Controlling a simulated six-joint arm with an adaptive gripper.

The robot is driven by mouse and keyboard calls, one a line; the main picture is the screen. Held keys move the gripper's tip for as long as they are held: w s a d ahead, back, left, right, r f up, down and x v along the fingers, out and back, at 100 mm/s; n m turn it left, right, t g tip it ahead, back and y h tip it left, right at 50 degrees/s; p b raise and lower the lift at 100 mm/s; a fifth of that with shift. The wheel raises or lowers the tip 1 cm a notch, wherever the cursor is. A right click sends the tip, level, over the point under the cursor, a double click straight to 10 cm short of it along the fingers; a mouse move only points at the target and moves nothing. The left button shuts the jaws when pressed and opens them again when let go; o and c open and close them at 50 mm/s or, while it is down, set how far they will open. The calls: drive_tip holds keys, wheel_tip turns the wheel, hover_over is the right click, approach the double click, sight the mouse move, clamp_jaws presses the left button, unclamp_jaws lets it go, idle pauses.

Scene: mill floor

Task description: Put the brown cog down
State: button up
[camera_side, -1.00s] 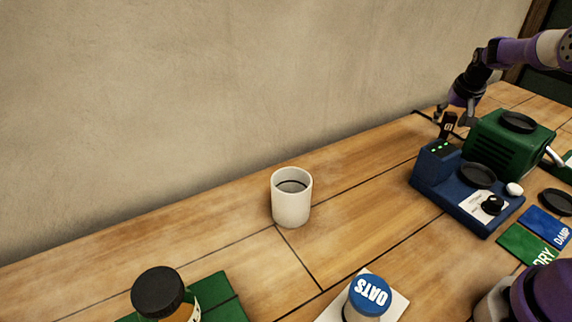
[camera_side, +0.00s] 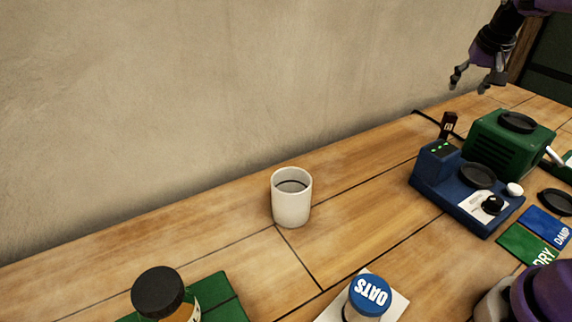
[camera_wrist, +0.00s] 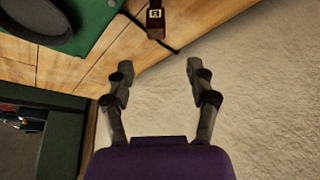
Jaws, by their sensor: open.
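A small dark brown piece with a pale label (camera_side: 448,124) stands behind the blue device, near the wall. I take it to be the brown cog, though no teeth can be made out. It also shows at the top of the wrist view (camera_wrist: 156,24), beyond my fingertips and apart from them. My gripper (camera_side: 470,84) is open and empty, raised above and to the right of the brown piece. In the wrist view my gripper (camera_wrist: 160,72) has its two fingers spread with nothing between them.
A blue device (camera_side: 450,190) with green lights and a green machine (camera_side: 500,145) stand below my gripper. Blue (camera_side: 545,226) and green (camera_side: 525,246) cards lie in front. Wood around the cup is clear.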

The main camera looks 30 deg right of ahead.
drive_tip(key=s+a+r+n+t+y, duration=0.1)
drive_tip(key=s+a+r+n, duration=0.15)
drive_tip(key=a, duration=0.65)
drive_tip(key=s+a+r+n, duration=0.2)
drive_tip(key=s+a, duration=0.1)
drive_tip(key=a, duration=0.6)
drive_tip(key=s+a+f+n+t+y, duration=0.1)
drive_tip(key=s+a+f+n, duration=0.3)
drive_tip(key=s+a, duration=0.5)
drive_tip(key=shift+a+y, duration=0.45)
drive_tip(key=shift+y, duration=0.15)
drive_tip(key=shift+r, duration=0.1)
